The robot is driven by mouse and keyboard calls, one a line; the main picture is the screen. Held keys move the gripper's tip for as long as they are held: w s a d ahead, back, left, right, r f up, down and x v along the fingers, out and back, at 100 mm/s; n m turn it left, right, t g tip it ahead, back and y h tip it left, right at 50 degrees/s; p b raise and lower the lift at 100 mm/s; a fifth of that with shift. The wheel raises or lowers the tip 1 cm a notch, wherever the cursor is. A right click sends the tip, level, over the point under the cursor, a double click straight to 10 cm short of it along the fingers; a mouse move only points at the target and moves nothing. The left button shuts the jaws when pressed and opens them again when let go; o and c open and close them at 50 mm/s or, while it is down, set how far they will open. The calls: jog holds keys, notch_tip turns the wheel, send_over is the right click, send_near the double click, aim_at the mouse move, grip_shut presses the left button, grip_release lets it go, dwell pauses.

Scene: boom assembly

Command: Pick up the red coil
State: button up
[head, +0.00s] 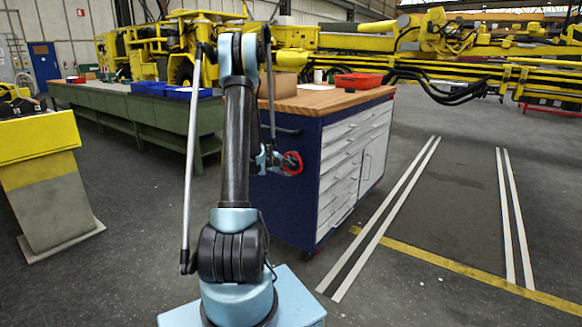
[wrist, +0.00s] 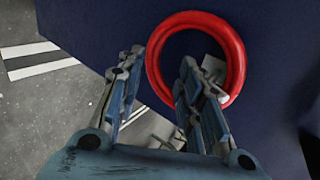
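The red coil (head: 298,162) is a ring at the blue side of the workbench cabinet. In the wrist view the coil (wrist: 232,38) is large and close, with a grey bracket or hook (wrist: 213,66) showing inside its opening. My gripper (head: 277,161) is at the coil's left side in the head view. In the wrist view my gripper (wrist: 163,60) is open. The coil's left rim shows between the two fingers, and the right finger overlaps its opening. I cannot tell whether either finger touches it. The coil's lower part is hidden by the right finger.
The cabinet (head: 345,150) has a wooden top (head: 320,100) with a red tray (head: 358,80) and a cardboard box. A green bench (head: 125,105) with blue bins stands at the left, near a yellow-topped stand (head: 40,140). The floor to the right is clear.

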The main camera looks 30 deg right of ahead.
aim_at(292, 171)
jog(key=shift+x, duration=2.15)
jog(key=shift+a, duration=0.1)
grip_shut()
jog(key=shift+a+r, duration=0.25)
jog(key=f+v, duration=0.1)
jog(key=v, duration=1.4)
jog(key=shift+s+a, duration=0.35)
jog(key=shift+a, duration=0.1)
